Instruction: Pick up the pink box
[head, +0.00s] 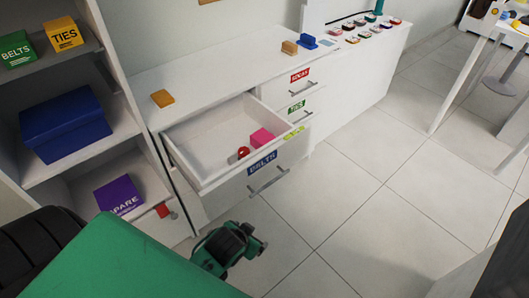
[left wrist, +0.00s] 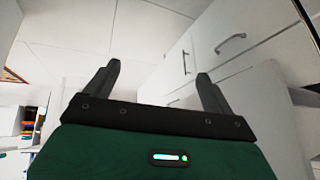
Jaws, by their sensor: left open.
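The pink box (head: 261,138) lies in the open top drawer (head: 185,150) of the white dresser, near its right front corner. A small red item (head: 243,152) lies to its left in the same drawer. My left gripper (head: 230,247) is low in front of the drawer, below and apart from the pink box. In the left wrist view my left gripper (left wrist: 158,70) has its two dark fingers spread with nothing between them. The pink box is not visible in that view. My right gripper is not in view.
An orange block (head: 162,98) sits on the dresser top. Shelves at left hold a blue box (head: 65,124), a purple box (head: 118,195), a green box (head: 17,49) and a yellow box (head: 63,34). The drawer's front has a handle (head: 268,181). Open tiled floor lies to the right.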

